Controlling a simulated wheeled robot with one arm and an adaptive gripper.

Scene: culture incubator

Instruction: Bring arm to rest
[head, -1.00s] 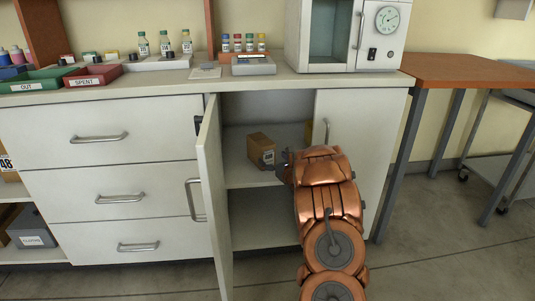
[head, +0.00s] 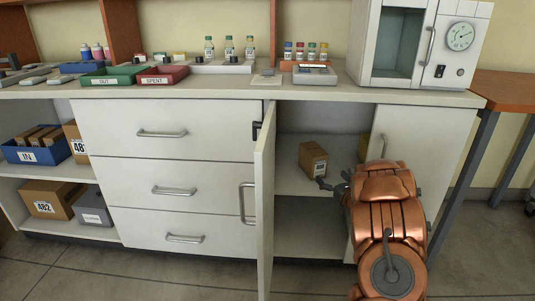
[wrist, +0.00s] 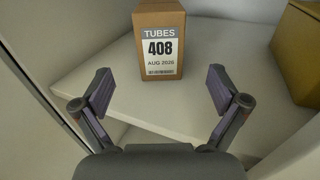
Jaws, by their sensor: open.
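My copper-coloured arm reaches to the open cupboard under the counter in the head view. My gripper (wrist: 160,92) is open and empty in the wrist view, its two fingers spread wide. It also shows small and dark at the cupboard opening in the head view (head: 333,187). A brown box (wrist: 159,45) labelled TUBES 408 stands upright on the cupboard shelf (wrist: 235,95), beyond the fingertips and not between them. The same box shows in the head view (head: 313,159), left of my gripper.
The cupboard door (head: 265,200) stands open, left of my arm. A yellowish box (wrist: 303,50) sits to the right on the shelf. The counter (head: 230,92) above carries trays, bottles and an incubator (head: 395,45). Floor (head: 150,270) before the drawers is clear.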

